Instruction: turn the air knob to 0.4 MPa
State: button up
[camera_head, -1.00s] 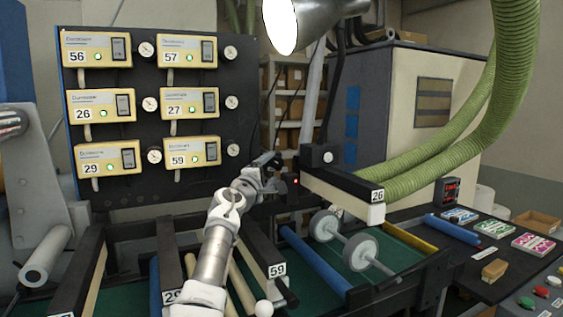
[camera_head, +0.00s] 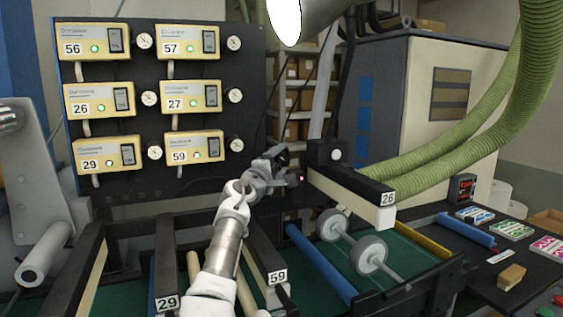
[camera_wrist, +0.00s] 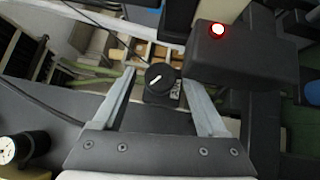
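In the wrist view a black round knob (camera_wrist: 160,76) with a white pointer line sits between the two fingertips of my gripper (camera_wrist: 159,68). The fingers are open, with a visible gap on both sides of the knob. The pointer lies slanted, its right end higher. A white-faced dial gauge (camera_wrist: 7,151) shows at the lower left; its reading is too small to tell. In the head view my gripper (camera_head: 274,160) is in front of the dark frame, left of a small red light (camera_head: 301,178). The knob cannot be made out there.
A black box with a lit red lamp (camera_wrist: 217,30) stands close to the right finger in the wrist view. In the head view a black bar marked 26 (camera_head: 350,182) lies right of the gripper. A panel (camera_head: 128,187) with numbered yellow boxes stands at the left.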

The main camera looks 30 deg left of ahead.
grip_shut()
jog(key=shift+r+p, duration=0.15)
jog(key=shift+p, duration=0.15)
jog(key=shift+r+m+g+h+p, duration=0.3)
jog(key=shift+m+g+p, duration=0.4)
jog(key=shift+m+p, duration=0.2)
jog(key=m+g+p, duration=0.2)
jog(key=shift+r+g+p, duration=0.15)
jog(key=shift+g+p, duration=0.15)
jog(key=shift+p, duration=0.1)
jog(key=shift+w+d+m+g+y+p, duration=0.15)
jog(key=shift+m+g+y+p, duration=0.15)
jog(key=shift+m+g+y, duration=0.55)
jog(key=shift+m+g, duration=0.55)
jog(key=shift+g, duration=0.5)
jog(key=shift+m+g+y, duration=0.25)
jog(key=shift+m+g, duration=0.15)
jog(key=shift+g, duration=0.1)
